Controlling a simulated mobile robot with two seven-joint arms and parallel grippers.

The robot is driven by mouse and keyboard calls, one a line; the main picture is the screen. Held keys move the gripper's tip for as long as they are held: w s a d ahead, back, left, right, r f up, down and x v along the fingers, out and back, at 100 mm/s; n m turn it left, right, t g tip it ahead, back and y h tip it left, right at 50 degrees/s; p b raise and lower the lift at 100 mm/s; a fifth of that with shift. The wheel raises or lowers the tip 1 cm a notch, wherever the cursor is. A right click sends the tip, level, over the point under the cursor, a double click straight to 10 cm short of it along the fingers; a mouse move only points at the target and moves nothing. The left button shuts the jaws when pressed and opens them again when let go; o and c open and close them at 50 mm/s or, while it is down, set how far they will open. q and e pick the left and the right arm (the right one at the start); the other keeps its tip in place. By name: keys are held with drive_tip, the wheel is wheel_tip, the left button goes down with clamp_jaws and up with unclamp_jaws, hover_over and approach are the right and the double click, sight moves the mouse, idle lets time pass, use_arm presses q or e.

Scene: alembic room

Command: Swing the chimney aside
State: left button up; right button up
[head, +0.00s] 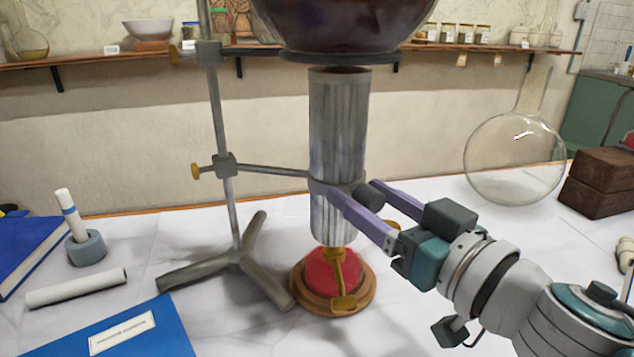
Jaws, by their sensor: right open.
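The chimney (337,120) is an upright grey metal tube, held by a clamp arm from the retort stand (222,130). It stands under the ring that bears a dark round vessel (340,22) and over a red and wooden round base (318,285) with a brass piece. A dark knob (368,196) sits on the clamp band at its right side. My right gripper (350,190) is open, with its purple fingers reaching from the right to the band and knob. I cannot tell whether the fingers touch them. My left gripper is not in view.
A large clear round flask (515,158) stands at the right, near dark brown blocks (600,183). Blue books (125,335), a white roll (77,288) and a small grey holder (86,248) lie at the left. A shelf (100,58) runs behind. The table between stand and books is partly clear.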

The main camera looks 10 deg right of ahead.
drive_tip(key=shift+w, duration=0.1)
clamp_jaws()
idle(0.5)
idle(0.9)
